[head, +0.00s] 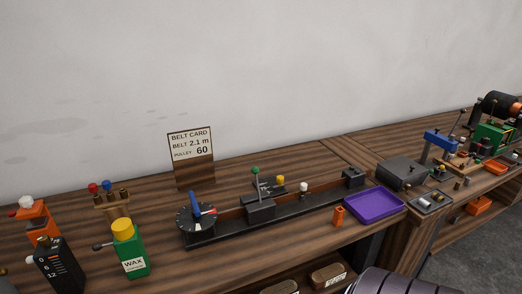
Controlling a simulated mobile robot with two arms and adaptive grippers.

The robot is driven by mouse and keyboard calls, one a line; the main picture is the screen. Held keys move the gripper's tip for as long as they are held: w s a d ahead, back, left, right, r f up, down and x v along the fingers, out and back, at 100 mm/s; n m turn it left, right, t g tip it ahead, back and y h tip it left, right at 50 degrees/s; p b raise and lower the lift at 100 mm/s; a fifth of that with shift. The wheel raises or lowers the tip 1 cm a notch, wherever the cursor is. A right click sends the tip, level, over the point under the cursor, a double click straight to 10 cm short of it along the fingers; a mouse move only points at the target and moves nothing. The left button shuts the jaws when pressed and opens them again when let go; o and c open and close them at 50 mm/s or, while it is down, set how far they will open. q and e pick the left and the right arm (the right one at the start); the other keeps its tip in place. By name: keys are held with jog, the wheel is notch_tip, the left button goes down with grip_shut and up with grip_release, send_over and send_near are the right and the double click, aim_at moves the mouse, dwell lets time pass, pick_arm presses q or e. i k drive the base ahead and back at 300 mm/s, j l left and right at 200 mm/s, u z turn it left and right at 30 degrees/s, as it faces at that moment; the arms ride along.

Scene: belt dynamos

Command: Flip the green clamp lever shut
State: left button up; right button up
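The clamp lever with a green ball knob (255,170) stands about upright in the head view. Its thin rod rises from a dark block (261,209) on a long black rail (222,233). The rail lies on the wooden bench, with a dial (196,219) with a blue pointer at its left end and a dark block (353,176) at its right end. Neither of my grippers shows in this view.
A green wax container (132,254) stands at the left. A belt card (190,145) stands behind. Several machines crowd the right bench. Bare bench lies before the rail.

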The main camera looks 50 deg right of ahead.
aim_at(256, 170)
jog(key=z, duration=1.5)
